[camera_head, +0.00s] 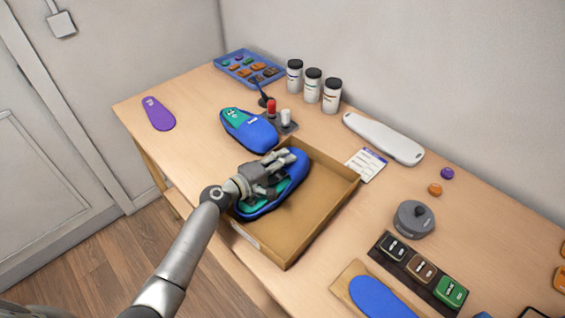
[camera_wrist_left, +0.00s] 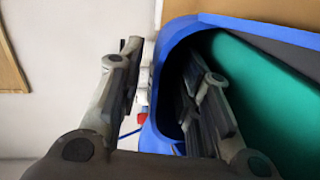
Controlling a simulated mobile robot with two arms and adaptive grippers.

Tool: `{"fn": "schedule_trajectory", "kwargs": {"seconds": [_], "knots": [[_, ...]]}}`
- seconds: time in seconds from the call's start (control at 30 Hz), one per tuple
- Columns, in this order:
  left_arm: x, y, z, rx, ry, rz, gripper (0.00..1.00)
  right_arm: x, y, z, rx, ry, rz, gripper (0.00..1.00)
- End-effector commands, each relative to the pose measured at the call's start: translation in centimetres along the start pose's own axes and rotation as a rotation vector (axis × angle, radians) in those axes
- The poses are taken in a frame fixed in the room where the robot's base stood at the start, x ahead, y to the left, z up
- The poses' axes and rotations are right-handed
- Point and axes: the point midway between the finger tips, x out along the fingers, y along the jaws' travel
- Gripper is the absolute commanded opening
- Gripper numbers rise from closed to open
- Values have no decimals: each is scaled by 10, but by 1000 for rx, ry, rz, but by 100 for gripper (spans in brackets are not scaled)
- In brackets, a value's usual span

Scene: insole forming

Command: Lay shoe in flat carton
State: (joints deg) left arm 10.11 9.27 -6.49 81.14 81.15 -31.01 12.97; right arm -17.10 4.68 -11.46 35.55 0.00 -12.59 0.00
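A blue shoe with a teal inside (camera_head: 300,172) lies in the left part of the shallow brown carton (camera_head: 298,232). My left gripper (camera_head: 282,158) is over this shoe and hides part of it. In the left wrist view the two fingers (camera_wrist_left: 165,75) are apart. One finger is inside the shoe opening and the other is outside, with the blue wall (camera_wrist_left: 152,130) between them. A gap shows between the outer finger and the wall. A second blue and teal shoe (camera_head: 258,134) lies on the table just beyond the carton. My right gripper is not in view.
The right part of the carton is empty. Joysticks (camera_head: 272,108), several black-capped jars (camera_head: 313,88) and a blue tray (camera_head: 222,64) stand behind. A purple insole (camera_head: 158,115) lies far left. A white device (camera_head: 385,140) and a card (camera_head: 366,164) lie right of the carton.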

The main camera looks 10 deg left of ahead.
Motion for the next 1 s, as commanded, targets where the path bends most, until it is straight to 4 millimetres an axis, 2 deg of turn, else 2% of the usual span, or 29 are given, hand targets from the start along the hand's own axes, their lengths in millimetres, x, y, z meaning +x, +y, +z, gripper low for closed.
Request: {"fn": "schedule_trajectory", "kwargs": {"seconds": [0.3,0.47,1.0], "knots": [[0,2,0,0,1,4,37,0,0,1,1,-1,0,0],[-10,1,-1,1,2,4,37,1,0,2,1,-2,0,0],[-99,-1,0,2,1,3,37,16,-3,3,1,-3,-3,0]]}}
